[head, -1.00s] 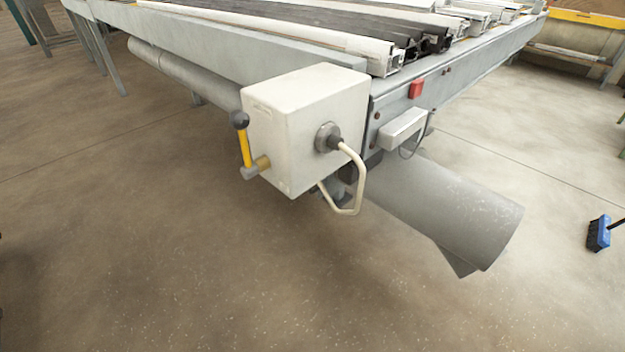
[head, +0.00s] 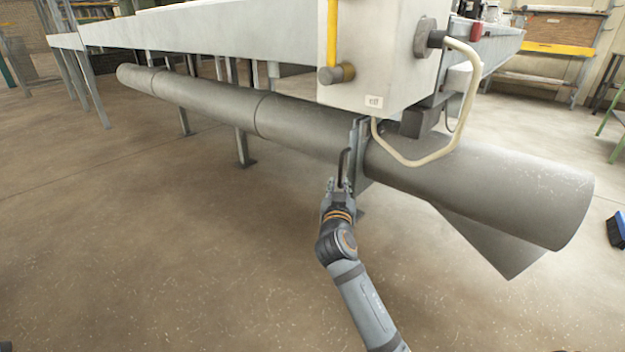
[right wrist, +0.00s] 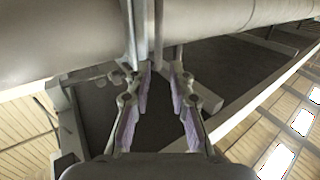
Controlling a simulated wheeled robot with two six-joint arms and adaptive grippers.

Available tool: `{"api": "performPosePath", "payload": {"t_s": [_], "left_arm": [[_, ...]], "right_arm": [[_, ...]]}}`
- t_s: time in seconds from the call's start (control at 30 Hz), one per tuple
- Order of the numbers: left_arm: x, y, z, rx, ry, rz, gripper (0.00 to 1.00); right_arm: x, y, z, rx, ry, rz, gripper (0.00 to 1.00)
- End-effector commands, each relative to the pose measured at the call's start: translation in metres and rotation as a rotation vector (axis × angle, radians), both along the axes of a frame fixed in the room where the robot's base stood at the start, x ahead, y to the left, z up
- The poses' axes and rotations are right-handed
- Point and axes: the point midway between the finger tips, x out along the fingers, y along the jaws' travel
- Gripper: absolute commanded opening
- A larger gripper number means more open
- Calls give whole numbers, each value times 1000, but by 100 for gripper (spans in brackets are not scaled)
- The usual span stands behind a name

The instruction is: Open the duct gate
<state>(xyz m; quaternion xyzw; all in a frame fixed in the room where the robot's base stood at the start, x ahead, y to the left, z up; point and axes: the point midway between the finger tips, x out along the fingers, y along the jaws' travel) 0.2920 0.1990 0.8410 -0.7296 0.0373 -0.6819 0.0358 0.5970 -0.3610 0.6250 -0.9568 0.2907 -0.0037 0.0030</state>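The duct gate (head: 360,148) is a thin upright metal plate set across the grey duct (head: 305,122), under the white box. A dark narrow handle (head: 343,166) shows at its left side. My right gripper (head: 339,187) is just below and at this handle. In the right wrist view my right gripper (right wrist: 160,85) has its purple-padded fingers apart, with a dark gap between them. The gate's plate edges (right wrist: 143,28) rise just beyond the fingertips. Whether the fingers touch the handle I cannot tell. My left gripper is not in view.
The white box (head: 375,55) with a yellow lever (head: 332,35) and an "off" label hangs above the gate. A cream cable (head: 425,160) loops down right of it. The floor in front is clear.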

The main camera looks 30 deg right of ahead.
Motion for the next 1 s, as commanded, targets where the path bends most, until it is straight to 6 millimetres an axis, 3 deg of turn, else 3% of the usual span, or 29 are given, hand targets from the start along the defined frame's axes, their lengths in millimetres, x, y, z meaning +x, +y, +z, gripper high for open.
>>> {"api": "performPosePath", "payload": {"t_s": [0.17,0.6,1.0], "left_arm": [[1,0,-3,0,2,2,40],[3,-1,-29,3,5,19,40],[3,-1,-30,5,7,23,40]], "right_arm": [[9,-6,0,-4,1,0,21],[78,-52,-2,-1,4,0,21],[87,-58,0,0,6,2,21]]}}
